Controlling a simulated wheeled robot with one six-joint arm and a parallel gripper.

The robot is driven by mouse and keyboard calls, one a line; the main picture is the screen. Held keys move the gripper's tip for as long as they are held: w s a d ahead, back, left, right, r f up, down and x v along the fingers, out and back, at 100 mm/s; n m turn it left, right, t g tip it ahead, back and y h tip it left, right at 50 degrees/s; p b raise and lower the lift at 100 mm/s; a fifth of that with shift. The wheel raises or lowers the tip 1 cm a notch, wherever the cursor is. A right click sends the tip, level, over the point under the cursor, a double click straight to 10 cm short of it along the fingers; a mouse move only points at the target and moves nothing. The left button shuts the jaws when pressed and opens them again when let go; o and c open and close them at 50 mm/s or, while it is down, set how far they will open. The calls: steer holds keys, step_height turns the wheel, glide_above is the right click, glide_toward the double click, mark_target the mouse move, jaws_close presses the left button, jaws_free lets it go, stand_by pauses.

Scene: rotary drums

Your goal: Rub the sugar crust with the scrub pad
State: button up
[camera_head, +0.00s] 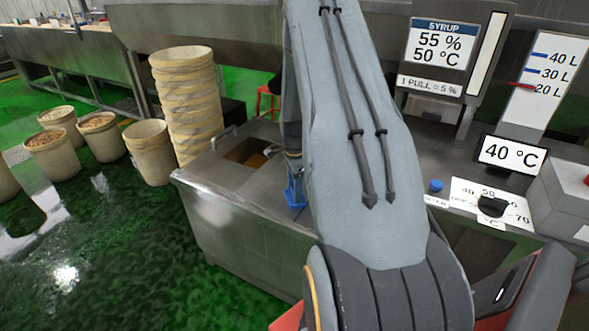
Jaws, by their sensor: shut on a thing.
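My gripper (293,164) shows only in part beside my forearm, over the right side of the steel tank's top. It is shut on a blue thing (295,192), which I take for the scrub pad; its lower end is close to the tank top, and I cannot tell if it touches. The sugar crust cannot be made out for certain. A square opening (236,153) in the tank top, left of my gripper, shows brown inside. My arm hides much of the area to the right.
The steel tank (225,215) has a raised handle at its left. Stacked tubs (188,105) and several filled buckets (98,136) stand on the wet green floor. A black dial (492,205), a blue button (436,186), a 40 °C display (511,155) and a syrup sign (440,44) are at right.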

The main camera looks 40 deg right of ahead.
step_height(320, 180, up, 3)
steer(key=shift+s+f, duration=0.1)
steer(key=shift+f, duration=0.05)
steer(key=shift+s+d+r+p, duration=0.15)
steer(key=shift+d+r+p, duration=0.2)
steer(key=shift+r+p, duration=1.35)
steer(key=shift+r, duration=0.95)
steer(key=shift+a, duration=0.1)
